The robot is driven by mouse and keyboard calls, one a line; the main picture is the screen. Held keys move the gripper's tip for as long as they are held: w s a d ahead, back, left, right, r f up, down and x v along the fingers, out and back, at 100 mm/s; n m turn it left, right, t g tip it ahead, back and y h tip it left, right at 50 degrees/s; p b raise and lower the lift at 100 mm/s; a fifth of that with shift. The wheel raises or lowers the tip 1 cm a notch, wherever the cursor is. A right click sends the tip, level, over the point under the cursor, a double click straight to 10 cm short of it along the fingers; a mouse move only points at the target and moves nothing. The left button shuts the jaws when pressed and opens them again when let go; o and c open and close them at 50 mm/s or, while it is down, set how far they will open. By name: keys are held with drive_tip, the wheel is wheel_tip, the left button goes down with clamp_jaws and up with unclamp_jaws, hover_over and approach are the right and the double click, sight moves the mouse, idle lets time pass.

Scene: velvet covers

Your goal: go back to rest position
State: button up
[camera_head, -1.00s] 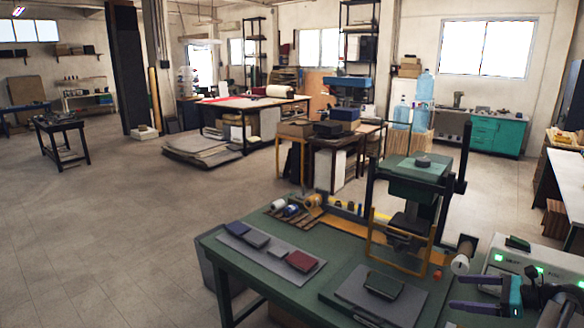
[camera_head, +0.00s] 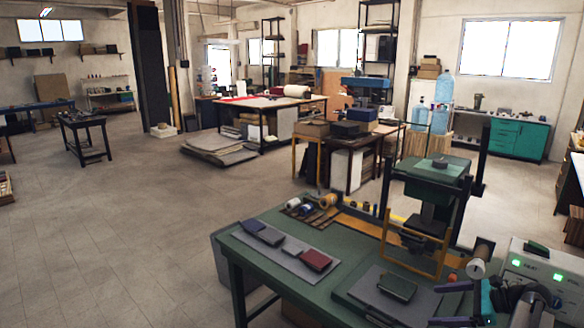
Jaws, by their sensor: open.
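My gripper (camera_head: 452,304) is at the lower right corner of the view, its two dark fingers pointing left with a gap between them. Nothing shows between the fingers. It is over the right front part of the green workbench (camera_head: 262,268), to the right of a dark green velvet-covered piece (camera_head: 397,287) that lies on a grey board. Part of my arm is cut off by the frame's lower right edge.
A press with a yellow frame (camera_head: 414,252) stands on the bench. A grey mat (camera_head: 275,257) holds dark blue, grey and red covered pieces (camera_head: 315,260). A control box with green lights (camera_head: 545,270) is at the right. Open floor (camera_head: 120,240) lies to the left.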

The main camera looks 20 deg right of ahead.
drive_tip(key=w+a+f+n+g+h, duration=0.1)
drive_tip(key=w+a+f+n+g, duration=0.15)
drive_tip(key=a+f, duration=0.4)
drive_tip(key=w+a+f+n+g, duration=0.2)
drive_tip(key=w+a+f+n, duration=0.15)
drive_tip(key=a, duration=0.55)
drive_tip(key=w+a+f+n+g+h, duration=0.15)
drive_tip(key=a+f+n, duration=0.25)
drive_tip(key=a, duration=0.4)
drive_tip(key=s+a+f+n+g+h, duration=0.25)
drive_tip(key=a+f+n, duration=0.25)
drive_tip(key=a+n, duration=0.45)
drive_tip(key=s+a+f+n+g+h, duration=0.1)
drive_tip(key=a+f+n+h, duration=0.25)
drive_tip(key=a+n, duration=0.65)
drive_tip(key=s+a+f+m+g+b, duration=0.1)
drive_tip(key=s+f+b, duration=0.4)
drive_tip(key=s+f, duration=0.7)
drive_tip(key=s+a+f+m+g+b, duration=0.2)
drive_tip(key=s+f+g+b, duration=0.2)
drive_tip(key=s+f, duration=0.9)
wheel_tip(320, 180, down, 4)
drive_tip(key=shift+s+r+y+b, duration=0.15)
drive_tip(key=shift+s+y+b, duration=0.05)
drive_tip(key=shift+y+b, duration=0.3)
